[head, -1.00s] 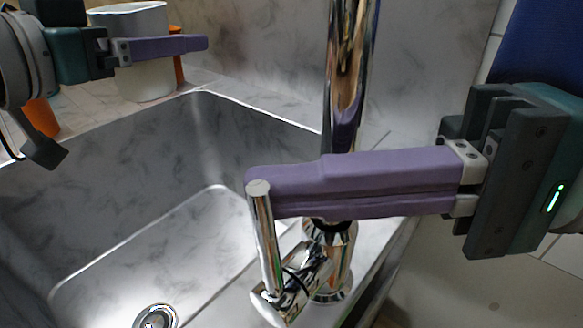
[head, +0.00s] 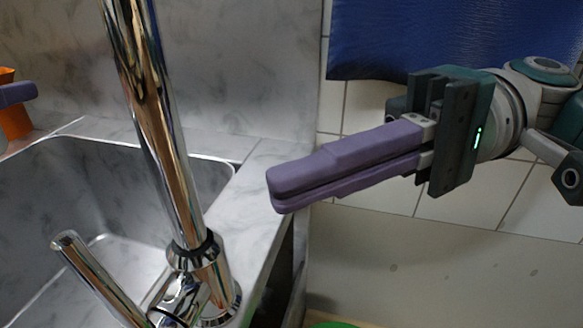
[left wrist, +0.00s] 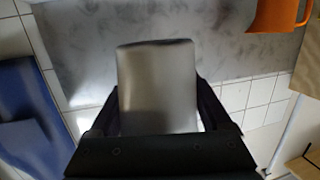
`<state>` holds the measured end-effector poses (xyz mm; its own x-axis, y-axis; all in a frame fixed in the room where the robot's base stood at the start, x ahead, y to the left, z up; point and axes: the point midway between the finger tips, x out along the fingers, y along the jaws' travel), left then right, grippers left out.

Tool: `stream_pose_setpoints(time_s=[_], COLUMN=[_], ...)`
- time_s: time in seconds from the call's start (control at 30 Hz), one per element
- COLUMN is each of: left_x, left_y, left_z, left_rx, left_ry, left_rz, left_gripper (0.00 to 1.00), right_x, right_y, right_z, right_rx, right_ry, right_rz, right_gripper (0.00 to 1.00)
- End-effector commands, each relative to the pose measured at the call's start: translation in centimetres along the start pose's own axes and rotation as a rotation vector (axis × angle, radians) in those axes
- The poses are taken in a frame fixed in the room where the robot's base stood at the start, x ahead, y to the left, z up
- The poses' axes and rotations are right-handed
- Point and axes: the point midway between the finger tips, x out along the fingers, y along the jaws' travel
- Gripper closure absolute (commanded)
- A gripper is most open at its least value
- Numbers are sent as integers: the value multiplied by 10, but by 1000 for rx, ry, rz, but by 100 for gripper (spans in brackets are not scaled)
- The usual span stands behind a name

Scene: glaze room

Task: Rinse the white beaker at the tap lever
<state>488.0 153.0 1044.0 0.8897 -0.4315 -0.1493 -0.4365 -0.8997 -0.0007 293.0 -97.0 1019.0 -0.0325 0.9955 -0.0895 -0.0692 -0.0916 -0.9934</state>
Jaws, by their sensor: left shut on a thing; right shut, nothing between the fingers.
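The chrome tap lever (head: 95,275) rises at a slant from the tap base at lower left in the head view. My right gripper (head: 275,190) is shut and empty, to the right of the tap and apart from the lever. My left gripper shows in the head view only as a purple finger (head: 15,93) at the left edge. In the left wrist view, my left gripper (left wrist: 158,118) is shut on the white beaker (left wrist: 158,75), which looks grey in shadow. The beaker is out of the head view.
The tall chrome tap column (head: 158,120) stands between the steel sink (head: 110,180) and my right gripper. An orange thing (head: 14,118) is at the far left. A blue cloth (head: 430,40) hangs on the tiled wall behind my right arm. An orange mug (left wrist: 277,15) shows in the left wrist view.

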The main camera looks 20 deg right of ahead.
Motion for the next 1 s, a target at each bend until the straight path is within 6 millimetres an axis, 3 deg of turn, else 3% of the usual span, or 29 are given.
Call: stream_pose_setpoints(time_s=[0.6, 1.0], left_x=[-20, -30], left_y=[47, 72], left_z=[-1, 3], left_rx=[-4, -1], left_ry=[1, 0], left_rz=[1, 1], left_gripper=[74, 74], right_x=[-4, -6], right_y=[-47, -65], right_z=[3, 4], right_rx=[0, 0], right_ry=[0, 1], right_rz=[0, 0], right_gripper=[100, 100])
